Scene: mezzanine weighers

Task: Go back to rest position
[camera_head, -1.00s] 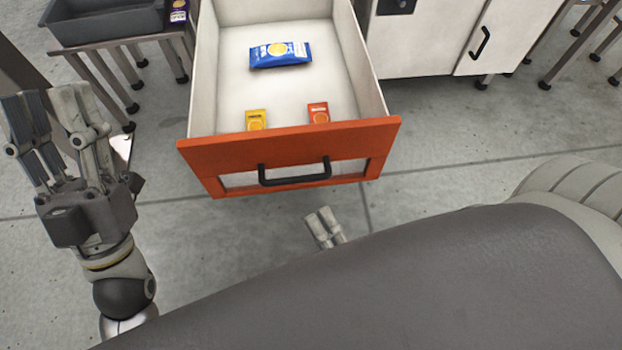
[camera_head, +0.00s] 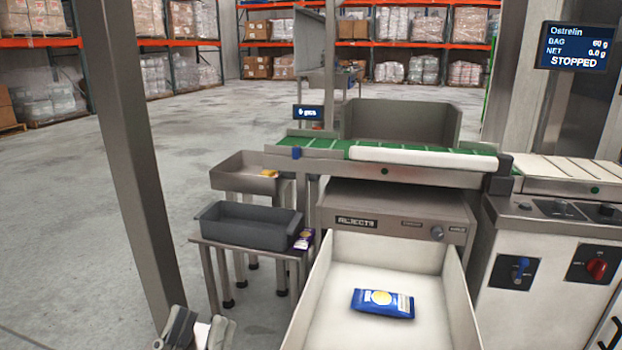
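My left gripper (camera_head: 196,328) shows only by its fingers at the bottom edge, left of the drawer. They stand apart with nothing seen between them, and the rest of the gripper is cut off. My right gripper is out of view. The rejects drawer (camera_head: 457,302) is pulled open below its labelled housing, and its front is below the picture. A blue bag with a yellow round mark (camera_head: 383,303) lies flat on the drawer's floor. My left gripper is apart from the drawer and the bag.
A dark grey tray (camera_head: 250,237) stands on a small table, with a purple pack (camera_head: 304,239) beside it. A metal tray (camera_head: 240,181) holds a yellow item. A green conveyor (camera_head: 320,151) runs behind. A metal post (camera_head: 130,160) rises at left. A screen (camera_head: 574,46) reads STOPPED.

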